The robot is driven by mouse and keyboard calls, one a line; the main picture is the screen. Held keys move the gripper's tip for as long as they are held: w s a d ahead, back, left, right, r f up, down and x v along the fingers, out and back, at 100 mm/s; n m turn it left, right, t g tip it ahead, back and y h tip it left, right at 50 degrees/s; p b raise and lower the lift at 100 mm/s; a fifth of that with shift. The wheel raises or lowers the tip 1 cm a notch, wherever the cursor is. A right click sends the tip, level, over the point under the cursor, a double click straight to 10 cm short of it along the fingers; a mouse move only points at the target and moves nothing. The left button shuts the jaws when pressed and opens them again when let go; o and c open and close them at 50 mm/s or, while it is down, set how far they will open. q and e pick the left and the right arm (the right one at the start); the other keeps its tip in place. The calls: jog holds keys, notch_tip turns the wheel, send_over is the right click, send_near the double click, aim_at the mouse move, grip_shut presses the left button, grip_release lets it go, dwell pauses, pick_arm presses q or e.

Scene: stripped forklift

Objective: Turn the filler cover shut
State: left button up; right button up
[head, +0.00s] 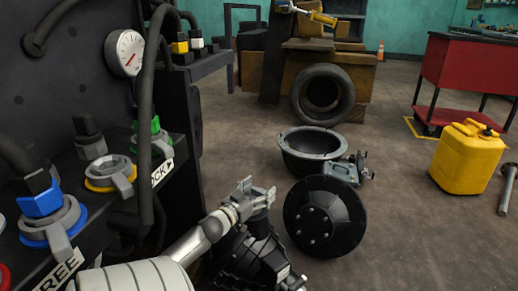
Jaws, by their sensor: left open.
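My left gripper (257,193) is open and empty, its jaws over the floor to the right of the panel. Its pale arm comes in from the bottom left. I cannot tell for certain which part is the filler cover. The dark panel on the left carries several round fittings with grey lever tabs: a blue-topped one (42,202), a yellow-ringed one (110,170) and a green one (148,137) partly behind a hose. The gripper is apart from these fittings. My right gripper is not seen.
A black bolted disc (324,217) and an open dark bowl (311,150) sit on the floor right of the gripper. A yellow can (467,158) stands farther right. A tire (322,95) and a red cart (463,75) are behind. Black hoses cross the panel.

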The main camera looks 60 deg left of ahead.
pick_arm(q)
jog(key=v, duration=1.2)
